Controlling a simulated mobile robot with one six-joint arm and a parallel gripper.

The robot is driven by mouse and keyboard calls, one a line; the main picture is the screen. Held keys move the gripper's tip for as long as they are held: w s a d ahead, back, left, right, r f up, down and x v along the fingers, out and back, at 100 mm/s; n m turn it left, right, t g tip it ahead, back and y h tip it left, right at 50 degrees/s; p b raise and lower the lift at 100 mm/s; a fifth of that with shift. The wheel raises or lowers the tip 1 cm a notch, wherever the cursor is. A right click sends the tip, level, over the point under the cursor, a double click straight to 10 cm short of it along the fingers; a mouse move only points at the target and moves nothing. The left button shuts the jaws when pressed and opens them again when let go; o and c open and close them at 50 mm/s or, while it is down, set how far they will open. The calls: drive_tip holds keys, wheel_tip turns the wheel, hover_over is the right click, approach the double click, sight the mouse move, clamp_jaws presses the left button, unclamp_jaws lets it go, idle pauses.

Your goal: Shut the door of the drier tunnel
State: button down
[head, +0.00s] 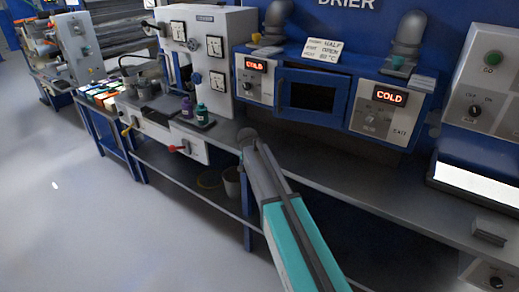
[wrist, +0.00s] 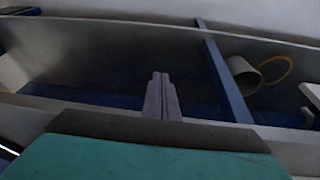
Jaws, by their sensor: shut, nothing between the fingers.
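The drier tunnel is a blue unit with a door (head: 312,118) in a blue frame around a dark pane or opening, between two pale control panels. I cannot tell from this angle how far the door stands from its frame. My gripper (head: 248,140) is shut and empty, at the end of my teal arm, over the front of the bench, below and left of the door and apart from it. In the wrist view my closed grey fingers (wrist: 161,76) point over the bench's lower level; the door is not in that view.
A card reading HALF OPEN (head: 322,50) sits on the drier's top. Red COLD displays are lit on the left panel (head: 250,85) and right panel (head: 385,112). Small bottles (head: 202,114) stand left of my gripper. A bucket (wrist: 243,73) is under the bench (head: 385,195).

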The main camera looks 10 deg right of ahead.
drive_tip(key=s+d+f+n+g+y, duration=0.15)
drive_tip(key=s+f+n+g, duration=0.3)
drive_tip(key=s+f, duration=1.85)
drive_tip(key=s+f+n+g, duration=0.1)
drive_tip(key=s+f, duration=0.3)
drive_tip(key=s, duration=0.5)
drive_tip(key=s+f+n+g+y, duration=0.1)
drive_tip(key=s+f, duration=0.3)
drive_tip(key=s, duration=0.6)
drive_tip(key=s+f+n+g, duration=0.1)
drive_tip(key=s+f+n, duration=0.2)
drive_tip(key=s, duration=0.7)
drive_tip(key=shift+f, duration=0.55)
drive_tip(key=shift+y, duration=0.25)
